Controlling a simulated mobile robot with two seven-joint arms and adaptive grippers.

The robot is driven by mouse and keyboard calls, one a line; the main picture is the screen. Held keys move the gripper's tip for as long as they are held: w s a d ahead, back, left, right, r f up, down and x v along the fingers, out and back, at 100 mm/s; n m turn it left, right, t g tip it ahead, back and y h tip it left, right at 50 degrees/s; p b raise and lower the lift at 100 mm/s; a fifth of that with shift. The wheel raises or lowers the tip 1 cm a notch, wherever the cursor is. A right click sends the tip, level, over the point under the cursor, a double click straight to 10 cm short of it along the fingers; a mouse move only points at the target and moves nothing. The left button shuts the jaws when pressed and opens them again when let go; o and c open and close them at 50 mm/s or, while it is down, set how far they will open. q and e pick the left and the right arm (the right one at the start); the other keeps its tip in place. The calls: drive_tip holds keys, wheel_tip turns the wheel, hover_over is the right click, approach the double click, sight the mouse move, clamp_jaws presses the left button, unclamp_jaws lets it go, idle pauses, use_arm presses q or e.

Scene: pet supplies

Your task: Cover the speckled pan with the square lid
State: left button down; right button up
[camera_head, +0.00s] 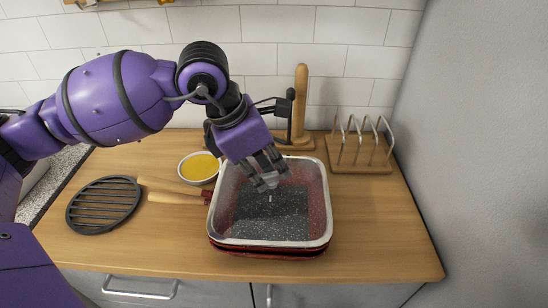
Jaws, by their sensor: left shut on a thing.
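The speckled pan (262,254) stands on the wooden counter, with its red outer edge showing below the lid. The square lid (322,222), clear with a pale metal rim, is over the pan, nearly lined up with it. The pan's dark speckled inside shows through it. I cannot tell whether the lid rests on the pan or hangs just above it. My left gripper (268,183) reaches down over the lid's middle and is shut on the lid; its fingers hide most of the grip point. My right gripper is not in view.
A bowl of yellow contents (199,168), wooden-handled utensils (175,198) and a round black trivet (104,203) lie left of the pan. A wooden stand (300,110) is behind it, and a wire rack (362,150) at back right. The counter right of the pan is clear.

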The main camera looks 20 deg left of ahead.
use_arm(q)
drive_tip(key=shift+f+b, duration=0.3)
drive_tip(key=shift+f, duration=0.1)
idle(1.3)
drive_tip(key=c, duration=1.8)
unclamp_jaws()
drive_tip(key=shift+o, duration=0.4)
drive_tip(key=shift+f, duration=0.1)
drive_tip(key=v, duration=1.2)
